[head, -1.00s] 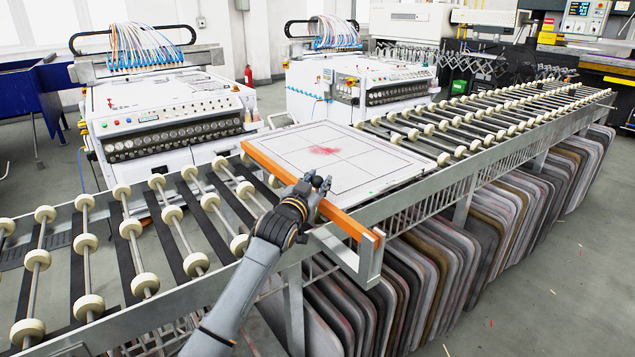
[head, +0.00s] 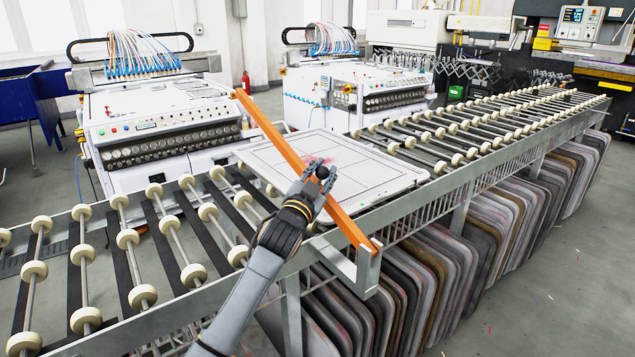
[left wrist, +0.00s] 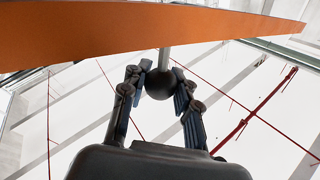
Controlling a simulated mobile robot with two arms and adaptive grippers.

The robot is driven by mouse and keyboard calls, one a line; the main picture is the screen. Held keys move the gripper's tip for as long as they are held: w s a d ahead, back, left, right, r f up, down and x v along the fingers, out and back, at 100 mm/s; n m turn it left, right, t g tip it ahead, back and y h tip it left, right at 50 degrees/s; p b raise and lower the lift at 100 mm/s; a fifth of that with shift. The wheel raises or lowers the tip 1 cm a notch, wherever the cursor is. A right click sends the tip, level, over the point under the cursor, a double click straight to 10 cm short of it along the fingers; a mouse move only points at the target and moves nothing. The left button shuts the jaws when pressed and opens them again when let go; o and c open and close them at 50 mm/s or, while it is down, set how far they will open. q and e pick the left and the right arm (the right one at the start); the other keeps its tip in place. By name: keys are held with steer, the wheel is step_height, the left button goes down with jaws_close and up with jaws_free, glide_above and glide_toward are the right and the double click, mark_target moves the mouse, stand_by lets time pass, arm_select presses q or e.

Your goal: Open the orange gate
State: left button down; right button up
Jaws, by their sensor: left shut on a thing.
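The orange gate (head: 278,140) is a long bar held at its near right end by a metal bracket (head: 366,270) on the conveyor frame. It slopes upward, with its far left end raised well above the rollers. My left gripper (head: 320,173) is shut on the gate's round black knob (left wrist: 159,87), beside the bar about midway along. In the left wrist view the two fingers (left wrist: 160,86) close on the knob from both sides. The knob sits on a short metal stem, and the orange bar (left wrist: 150,36) crosses the top. My right gripper is not in view.
A white panel (head: 385,180) lies on the conveyor behind and below the gate. Bare rollers (head: 140,290) run to the left, and more rollers extend right. Two white machines (head: 160,120) stand behind. Several grey boards (head: 440,280) are stacked under the conveyor.

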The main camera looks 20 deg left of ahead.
arm_select(q)
steer(key=s+d+r+m+t+h, duration=0.1)
steer(key=s+d+r+m+h, duration=0.2)
steer(key=s+d+m, duration=0.2)
steer(key=s+d+r+m+t+h, duration=0.1)
steer(key=s+d+r+m+h, duration=0.2)
steer(key=s+d+m, duration=0.3)
steer(key=s+d+r, duration=0.1)
steer(key=s+d, duration=0.1)
steer(key=d, duration=0.3)
steer(key=shift+d+r, duration=0.3)
steer(key=shift+d, duration=0.1)
steer(key=shift+s, duration=0.1)
steer(key=c, duration=1)
jaws_free()
steer(key=shift+a, duration=0.15)
steer(key=shift+r, duration=0.15)
steer(key=v, duration=1.2)
